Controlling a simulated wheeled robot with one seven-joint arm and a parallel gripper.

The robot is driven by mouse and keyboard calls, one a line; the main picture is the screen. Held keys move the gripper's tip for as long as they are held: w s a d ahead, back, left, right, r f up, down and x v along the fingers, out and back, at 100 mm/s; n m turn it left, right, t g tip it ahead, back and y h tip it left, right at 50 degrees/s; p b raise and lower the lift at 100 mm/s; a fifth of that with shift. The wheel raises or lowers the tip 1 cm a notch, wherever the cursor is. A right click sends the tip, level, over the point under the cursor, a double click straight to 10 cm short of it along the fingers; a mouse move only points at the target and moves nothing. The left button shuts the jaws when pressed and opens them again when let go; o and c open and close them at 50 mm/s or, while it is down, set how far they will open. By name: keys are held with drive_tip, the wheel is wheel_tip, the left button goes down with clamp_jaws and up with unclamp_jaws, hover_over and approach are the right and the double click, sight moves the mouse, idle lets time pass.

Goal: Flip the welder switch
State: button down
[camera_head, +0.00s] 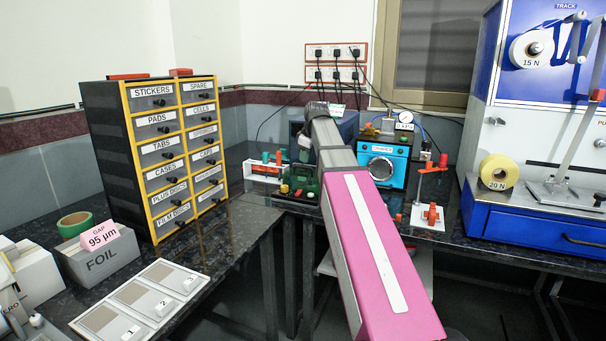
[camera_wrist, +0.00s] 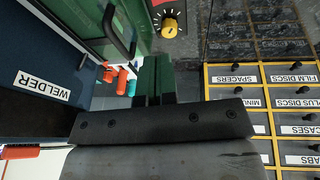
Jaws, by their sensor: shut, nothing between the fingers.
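The welder is a dark blue box (camera_wrist: 40,35) with a white WELDER label (camera_wrist: 42,84) at the left of the wrist view. In the head view, part of the box (camera_head: 347,126) shows behind my arm. My gripper (camera_wrist: 155,60) shows in the wrist view with its green fingers shut together and nothing between them. The fingers are to the right of the welder label in that view. I cannot make out the welder switch for certain; my arm hides much of the welder's front in the head view.
A green box with a black handle (camera_wrist: 119,33) and a yellow knob (camera_wrist: 169,26) are near my fingers. Orange and teal parts (camera_wrist: 122,82) lie beyond. A labelled drawer cabinet (camera_head: 165,150) stands at left. A blue crimper (camera_head: 382,163) stands right of my arm.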

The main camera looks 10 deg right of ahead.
sight(301, 189)
drive_tip(key=x, duration=0.8)
drive_tip(key=d+x, duration=0.1)
drive_tip(key=x, duration=0.3)
drive_tip(key=shift+w+f, duration=0.1)
drive_tip(key=shift+f, duration=0.05)
drive_tip(key=shift+w+d+f, duration=0.15)
drive_tip(key=shift+w+f, duration=0.05)
drive_tip(key=shift+f, duration=0.35)
drive_tip(key=shift+w+d+f, duration=0.1)
drive_tip(key=shift+w+f, duration=0.05)
drive_tip(key=shift+f, duration=0.15)
drive_tip(key=shift+s+a+r, duration=0.3)
drive_tip(key=shift+s+a, duration=0.1)
drive_tip(key=shift+s, duration=0.2)
